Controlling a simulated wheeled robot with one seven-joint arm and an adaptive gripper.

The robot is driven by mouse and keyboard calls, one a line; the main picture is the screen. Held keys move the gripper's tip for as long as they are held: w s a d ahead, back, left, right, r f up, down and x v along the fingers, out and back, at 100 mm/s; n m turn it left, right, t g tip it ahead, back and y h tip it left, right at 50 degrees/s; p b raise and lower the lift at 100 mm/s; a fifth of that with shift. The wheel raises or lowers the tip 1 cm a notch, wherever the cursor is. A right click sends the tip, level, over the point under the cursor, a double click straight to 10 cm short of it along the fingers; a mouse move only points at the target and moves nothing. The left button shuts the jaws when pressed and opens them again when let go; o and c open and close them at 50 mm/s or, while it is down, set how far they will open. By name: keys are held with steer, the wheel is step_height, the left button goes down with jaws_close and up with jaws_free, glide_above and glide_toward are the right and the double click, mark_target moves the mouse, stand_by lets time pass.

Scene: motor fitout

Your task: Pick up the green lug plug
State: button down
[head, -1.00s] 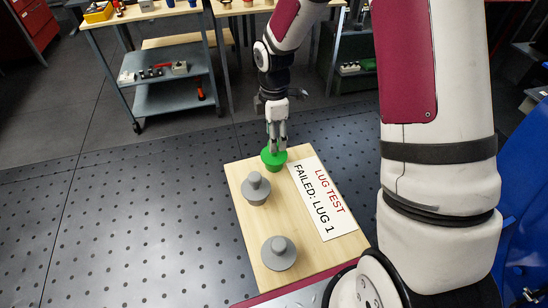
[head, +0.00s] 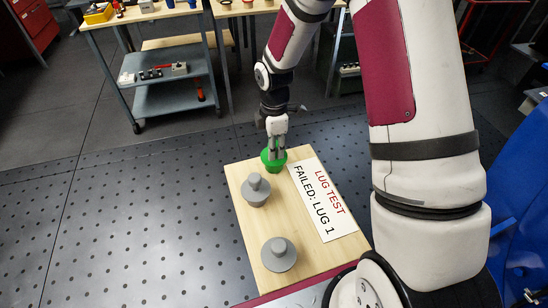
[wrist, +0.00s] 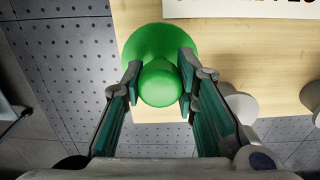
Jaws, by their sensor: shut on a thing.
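The green lug plug (head: 274,163) stands at the far end of the wooden board (head: 250,228). It has a wide round base and a narrower knob. My gripper (head: 275,153) is above it, pointing down, with its fingers around the knob. In the wrist view the green plug (wrist: 160,82) sits between the two fingertips (wrist: 160,80), which close on the knob from both sides. The plug's base appears to be at the board; I cannot tell whether it is clear of the surface.
Two grey plugs, a nearer one (head: 279,255) and a middle one (head: 256,191), stand on the board. A white sign (head: 322,198) reading "LUG TEST FAILED: LUG 1" lies beside them. A grey cart (head: 168,96) and workbenches stand behind. The perforated floor at left is clear.

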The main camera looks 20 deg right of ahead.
steer(key=shift+r, duration=0.9)
steer(key=shift+s+r, duration=0.15)
steer(key=shift+r, duration=0.35)
steer(key=shift+s+r, duration=0.15)
steer(key=shift+r, duration=0.35)
steer(key=s+r, duration=0.1)
steer(key=s, duration=1.4)
steer(key=shift+s+r+p, duration=0.15)
steer(key=shift+s+p, duration=0.05)
steer(key=shift+p, duration=0.2)
